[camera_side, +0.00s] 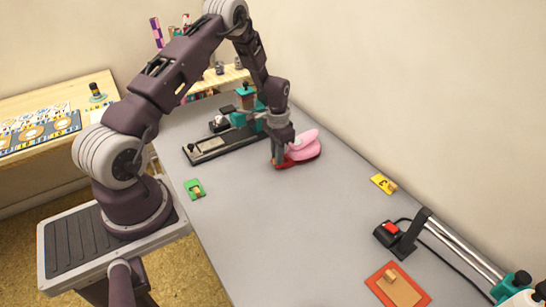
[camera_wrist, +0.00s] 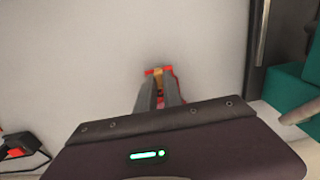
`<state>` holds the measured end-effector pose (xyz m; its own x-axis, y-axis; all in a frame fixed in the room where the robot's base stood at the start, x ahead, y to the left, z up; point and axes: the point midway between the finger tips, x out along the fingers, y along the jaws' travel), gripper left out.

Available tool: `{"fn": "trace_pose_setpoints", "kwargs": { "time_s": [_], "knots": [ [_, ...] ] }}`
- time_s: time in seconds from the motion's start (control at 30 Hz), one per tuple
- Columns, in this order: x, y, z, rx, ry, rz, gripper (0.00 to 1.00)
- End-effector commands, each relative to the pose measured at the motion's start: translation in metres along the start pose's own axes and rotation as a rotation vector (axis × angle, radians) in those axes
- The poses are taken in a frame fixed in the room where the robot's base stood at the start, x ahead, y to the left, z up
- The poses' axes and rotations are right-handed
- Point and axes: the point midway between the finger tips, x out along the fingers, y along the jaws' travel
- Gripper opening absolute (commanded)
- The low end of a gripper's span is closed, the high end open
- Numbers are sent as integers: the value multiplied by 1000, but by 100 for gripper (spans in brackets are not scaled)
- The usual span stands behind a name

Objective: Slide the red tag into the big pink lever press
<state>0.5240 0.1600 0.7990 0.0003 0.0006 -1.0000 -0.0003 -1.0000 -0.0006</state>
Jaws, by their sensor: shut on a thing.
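The red tag (camera_side: 281,164) is at the tips of my gripper (camera_side: 278,160), low over the grey table. In the wrist view my gripper (camera_wrist: 159,92) is shut on the tag's small tan grip, and the red tag (camera_wrist: 150,72) shows just beyond the fingertips. The pink lever press (camera_side: 308,142) stands right beside the gripper, to its right in the side view. The tag's edge is close to the press, but I cannot tell whether they touch or whether any of the tag is inside. The press is mostly hidden by the fingers in the wrist view.
A green tag (camera_side: 194,189) and a yellow tag (camera_side: 381,183) lie on the table. A teal press on a dark base (camera_side: 222,146) stands behind the gripper. A black device with a red button (camera_side: 398,238) and an orange pad (camera_side: 408,293) are nearer. The table's middle is clear.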

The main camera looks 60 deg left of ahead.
Motion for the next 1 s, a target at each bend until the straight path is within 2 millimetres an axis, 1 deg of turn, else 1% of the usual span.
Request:
{"fn": "trace_pose_setpoints", "kwargs": {
  "time_s": [0.2,0.47,0.5,0.57,0.6,0.87,1.0],
  "knots": [
    [0,0,-6,1,0,0,0],
    [0,0,-6,1,0,0,0],
    [0,0,-6,1,0,0,16],
    [0,0,-6,1,0,0,28],
    [0,0,-6,0,0,0,36],
    [0,0,-6,0,0,0,36],
    [-7,0,-7,0,1,0,36]
  ]
}}
